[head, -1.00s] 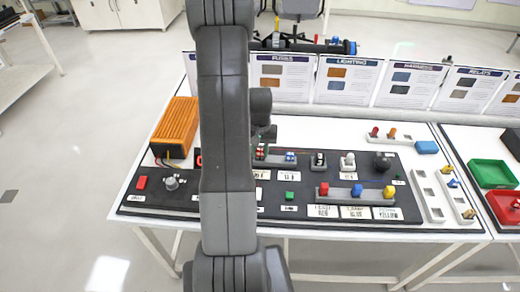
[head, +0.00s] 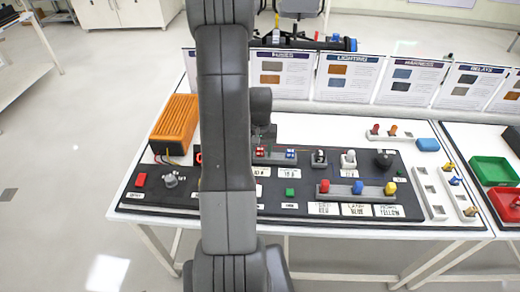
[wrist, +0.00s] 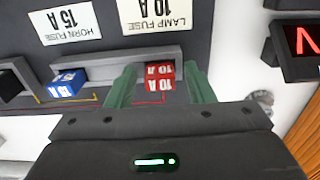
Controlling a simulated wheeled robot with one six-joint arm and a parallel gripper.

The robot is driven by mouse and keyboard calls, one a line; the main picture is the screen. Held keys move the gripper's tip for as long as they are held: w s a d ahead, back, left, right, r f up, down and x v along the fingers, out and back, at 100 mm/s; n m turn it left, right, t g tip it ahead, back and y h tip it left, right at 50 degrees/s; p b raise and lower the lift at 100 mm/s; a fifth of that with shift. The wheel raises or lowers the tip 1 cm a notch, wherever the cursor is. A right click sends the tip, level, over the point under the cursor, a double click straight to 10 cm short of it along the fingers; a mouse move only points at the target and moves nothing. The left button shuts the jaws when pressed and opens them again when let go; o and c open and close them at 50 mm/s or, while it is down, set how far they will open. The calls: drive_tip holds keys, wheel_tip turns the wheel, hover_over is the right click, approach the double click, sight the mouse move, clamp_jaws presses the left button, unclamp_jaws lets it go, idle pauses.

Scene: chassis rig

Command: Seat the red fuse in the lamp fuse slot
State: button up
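The red fuse (wrist: 160,76), marked 10 A, stands at the grey fuse holder (wrist: 105,72) beside the LAMP FUSE 10 A label (wrist: 152,14). It shows small in the head view (head: 259,153). My gripper (wrist: 160,82) is open, its green fingers on either side of the red fuse with a narrow gap at each side. Whether the fuse is fully down in the lamp slot cannot be told. My arm hides part of the panel in the head view.
A blue fuse (wrist: 67,84) sits in the same holder by the HORN FUSE 15 A label (wrist: 64,22). A dark display (wrist: 297,48) stands close on the right in the wrist view. An orange ribbed box (head: 175,124) stands at the panel's left.

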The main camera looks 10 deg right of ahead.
sight(260, 149)
drive_tip(key=shift+r, duration=0.1)
drive_tip(key=shift+r+p, duration=0.65)
drive_tip(key=shift+p, duration=0.1)
wheel_tip(260, 149, up, 12)
drive_tip(key=b, duration=0.1)
drive_tip(key=shift+f, duration=0.15)
drive_tip(key=shift+f, duration=0.1)
wheel_tip(260, 149, down, 13)
drive_tip(key=shift+f+b, duration=0.1)
drive_tip(key=shift+b, duration=0.2)
drive_tip(key=shift+r, duration=0.2)
